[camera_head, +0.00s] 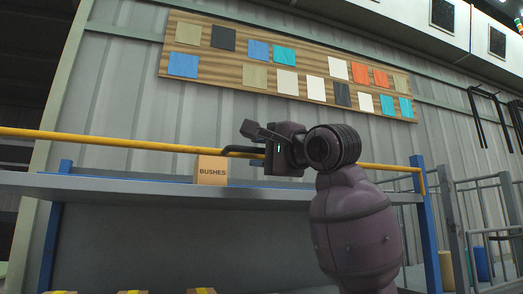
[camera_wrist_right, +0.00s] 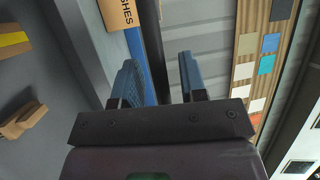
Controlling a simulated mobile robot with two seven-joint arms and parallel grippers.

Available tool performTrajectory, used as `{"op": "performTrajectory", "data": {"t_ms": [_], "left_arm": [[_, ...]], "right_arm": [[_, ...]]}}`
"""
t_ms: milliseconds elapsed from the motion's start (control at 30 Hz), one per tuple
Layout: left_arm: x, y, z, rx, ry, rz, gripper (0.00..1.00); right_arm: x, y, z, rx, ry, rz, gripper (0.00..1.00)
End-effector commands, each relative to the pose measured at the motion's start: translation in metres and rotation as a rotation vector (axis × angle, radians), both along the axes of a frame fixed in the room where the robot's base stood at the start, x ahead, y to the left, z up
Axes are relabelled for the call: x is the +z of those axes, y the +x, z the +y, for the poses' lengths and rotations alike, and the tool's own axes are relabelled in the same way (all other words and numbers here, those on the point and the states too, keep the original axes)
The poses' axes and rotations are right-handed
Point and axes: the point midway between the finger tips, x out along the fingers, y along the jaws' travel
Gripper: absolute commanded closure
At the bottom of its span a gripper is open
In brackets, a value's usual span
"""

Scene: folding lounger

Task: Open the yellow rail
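The yellow rail (camera_head: 110,143) runs across the head view above the shelf, from the left edge to the blue post at right. My right gripper (camera_head: 243,140) is at the rail's middle stretch, its fingers pointing left. One finger shows above the rail and the other overlaps it in the picture. In the right wrist view the two fingers (camera_wrist_right: 160,78) are apart, and a dark bar (camera_wrist_right: 152,40) runs up between them. I cannot tell whether that bar is the rail, or whether anything touches it. My left gripper is not in view.
A cardboard box marked BUSHES (camera_head: 212,171) stands on the grey shelf (camera_head: 110,184), just left of my right gripper. A blue post (camera_head: 424,220) stands at right, with grey railings (camera_head: 480,205) beyond. A board with coloured panels (camera_head: 235,75) hangs on the wall.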

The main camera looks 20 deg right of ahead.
Motion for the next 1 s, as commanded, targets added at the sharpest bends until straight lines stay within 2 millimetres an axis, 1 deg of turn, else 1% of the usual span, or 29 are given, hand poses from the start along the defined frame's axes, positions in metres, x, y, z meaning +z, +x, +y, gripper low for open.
{"op": "performTrajectory", "data": {"t_ms": [33, 67, 200, 300, 567, 733, 867, 1000], "left_arm": [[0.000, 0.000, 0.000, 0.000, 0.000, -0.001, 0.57], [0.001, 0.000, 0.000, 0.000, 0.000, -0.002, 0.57], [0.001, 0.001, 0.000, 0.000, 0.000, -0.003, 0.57], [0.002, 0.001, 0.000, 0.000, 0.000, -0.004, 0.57], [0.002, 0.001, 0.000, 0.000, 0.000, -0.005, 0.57], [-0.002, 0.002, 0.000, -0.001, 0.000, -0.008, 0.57], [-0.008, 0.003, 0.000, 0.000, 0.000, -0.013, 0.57], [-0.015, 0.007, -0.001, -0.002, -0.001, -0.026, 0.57]], "right_arm": [[0.000, 0.000, 0.000, 0.000, 0.000, 0.000, 0.61], [0.000, 0.000, 0.000, 0.000, 0.000, 0.000, 0.64], [0.000, 0.000, 0.000, 0.000, 0.000, 0.000, 0.86], [0.000, 0.000, 0.000, 0.000, 0.000, 0.000, 1.00], [0.000, 0.000, 0.000, 0.000, 0.000, 0.000, 1.00], [-0.003, -0.002, 0.000, 0.000, 0.001, -0.023, 1.00], [-0.007, -0.006, 0.000, 0.001, 0.002, -0.073, 1.00], [-0.013, -0.011, 0.000, 0.002, 0.007, -0.160, 1.00]]}}
